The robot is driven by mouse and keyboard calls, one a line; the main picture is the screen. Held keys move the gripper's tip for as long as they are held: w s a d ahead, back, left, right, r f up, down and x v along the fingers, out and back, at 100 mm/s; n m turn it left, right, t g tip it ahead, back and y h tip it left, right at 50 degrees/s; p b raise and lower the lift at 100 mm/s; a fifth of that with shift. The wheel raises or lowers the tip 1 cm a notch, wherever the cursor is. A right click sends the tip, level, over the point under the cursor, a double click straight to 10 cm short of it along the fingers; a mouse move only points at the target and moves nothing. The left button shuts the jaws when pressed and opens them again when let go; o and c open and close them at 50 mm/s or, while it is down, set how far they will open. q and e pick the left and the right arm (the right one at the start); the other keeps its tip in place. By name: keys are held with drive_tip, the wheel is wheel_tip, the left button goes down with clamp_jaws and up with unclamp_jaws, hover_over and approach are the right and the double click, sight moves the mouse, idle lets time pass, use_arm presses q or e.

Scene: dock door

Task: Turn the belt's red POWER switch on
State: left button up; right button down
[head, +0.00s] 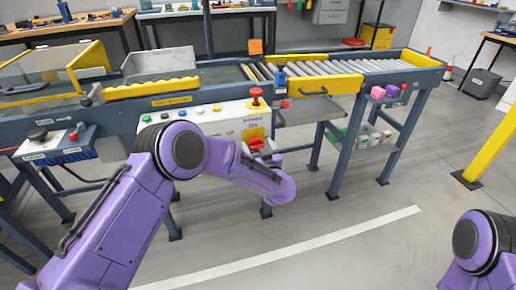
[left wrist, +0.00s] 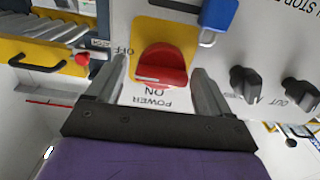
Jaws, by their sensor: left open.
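The red POWER switch (left wrist: 161,66) sits on a yellow plate (left wrist: 150,31) on the white control panel. In the left wrist view the panel is upside down, with OFF left of the switch and ON below it. Its raised grip looks roughly crosswise in that view; its exact setting is hard to tell. My left gripper (left wrist: 161,72) is open, with one finger on each side of the switch and no clear contact. In the head view the switch (head: 257,143) shows just above my left forearm, which hides much of the gripper. My right gripper is out of view.
A red mushroom button (head: 256,92) stands above the panel. The conveyor (head: 320,76) runs behind; the floor in front is clear.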

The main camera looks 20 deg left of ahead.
use_arm(q)
drive_tip(key=shift+w+a, duration=0.15)
drive_tip(key=shift+w, duration=0.1)
drive_tip(key=c, duration=1)
drive_tip(key=shift+o, duration=0.2)
drive_tip(key=n, duration=0.4)
drive_tip(key=shift+s, duration=0.1)
drive_tip(key=n, duration=0.4)
drive_tip(key=shift+a+f+n, duration=0.1)
drive_tip(key=shift+f+n, duration=0.05)
drive_tip(key=shift+n, duration=0.15)
drive_tip(key=n+b, duration=0.1)
drive_tip(key=n, duration=0.3)
drive_tip(key=shift+s+f+b, duration=0.1)
drive_tip(key=shift+b, duration=0.25)
drive_tip(key=n+b, duration=0.1)
drive_tip(key=n, duration=0.4)
drive_tip(key=shift+a+f+b, duration=0.1)
drive_tip(key=shift+b, duration=0.2)
drive_tip(key=shift+n, duration=0.3)
